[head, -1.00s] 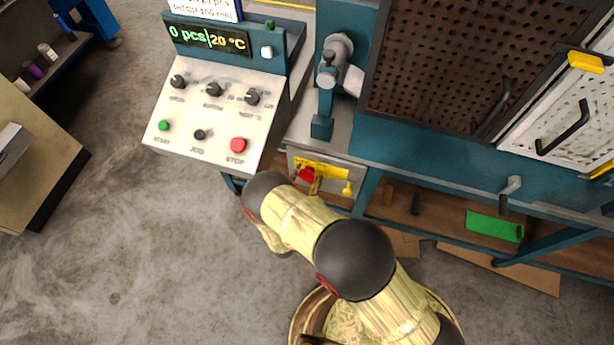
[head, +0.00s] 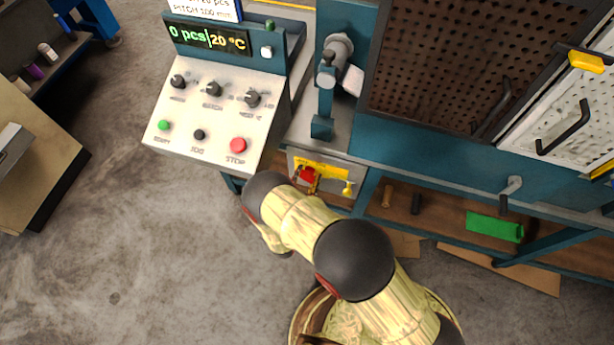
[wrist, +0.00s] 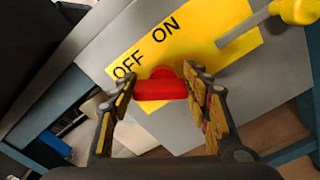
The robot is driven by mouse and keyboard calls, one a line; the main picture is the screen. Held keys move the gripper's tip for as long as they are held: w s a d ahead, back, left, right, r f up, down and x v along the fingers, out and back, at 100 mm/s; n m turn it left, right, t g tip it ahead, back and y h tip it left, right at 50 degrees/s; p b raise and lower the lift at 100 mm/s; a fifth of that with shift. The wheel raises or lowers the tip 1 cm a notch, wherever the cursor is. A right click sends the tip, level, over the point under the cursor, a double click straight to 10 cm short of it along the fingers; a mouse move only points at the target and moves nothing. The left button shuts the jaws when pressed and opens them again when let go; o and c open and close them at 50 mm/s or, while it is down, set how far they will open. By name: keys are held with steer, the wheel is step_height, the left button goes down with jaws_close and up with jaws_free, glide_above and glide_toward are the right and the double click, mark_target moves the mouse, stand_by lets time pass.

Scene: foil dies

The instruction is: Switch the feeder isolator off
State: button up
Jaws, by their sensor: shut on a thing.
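The feeder isolator is a red handle (wrist: 160,88) on a yellow plate (wrist: 140,58) marked OFF and ON, on a grey box (wrist: 90,38) under the machine. In the wrist view my gripper (wrist: 162,92) is shut on the red handle, one finger at each end. The handle lies crosswise in the picture, below the word OFF. In the head view the handle (head: 307,174) and plate (head: 325,168) show just beyond my arm, with my gripper (head: 308,180) partly hidden there.
A yellow knob (wrist: 294,11) sits right of the plate. The control panel (head: 215,115) with knobs and a red STOP button (head: 238,145) is above left. A green block (head: 494,226) lies on the lower shelf. Open floor lies to the left.

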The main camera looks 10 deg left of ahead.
steer(key=n, duration=0.6)
steer(key=shift+a+f+n+b, duration=0.1)
steer(key=shift+a+n+b, duration=0.1)
steer(key=shift+n+b, duration=0.1)
steer(key=shift+n, duration=0.3)
steer(key=o, duration=1.2)
steer(key=s, duration=0.8)
steer(key=s+a, duration=0.1)
steer(key=s, duration=0.3)
